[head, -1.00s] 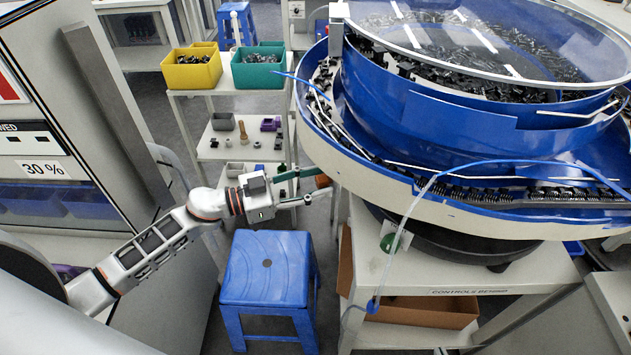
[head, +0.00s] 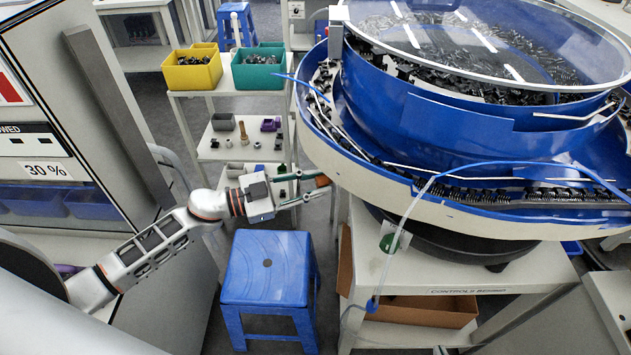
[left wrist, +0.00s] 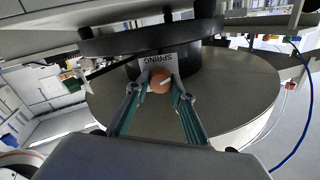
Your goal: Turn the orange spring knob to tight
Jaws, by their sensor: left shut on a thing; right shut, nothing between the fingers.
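The orange spring knob (left wrist: 160,82) sits under a SPRING label (left wrist: 157,59) on the dark round base of the bowl feeder. A pale line marks its face, slanting up to the right in the left wrist view. My left gripper (left wrist: 159,88) is shut on the knob, one green-sided finger at each side. In the head view the knob (head: 322,181) shows as a small orange patch at the left gripper's tips (head: 325,184), beneath the bowl's rim. My right gripper is not in view.
The blue bowl feeder (head: 440,125) overhangs the knob from the right, its pale rim (head: 400,187) close above my left fingers. A blue stool (head: 267,270) stands below my left gripper. A shelf cart (head: 240,150) with yellow and green bins stands behind.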

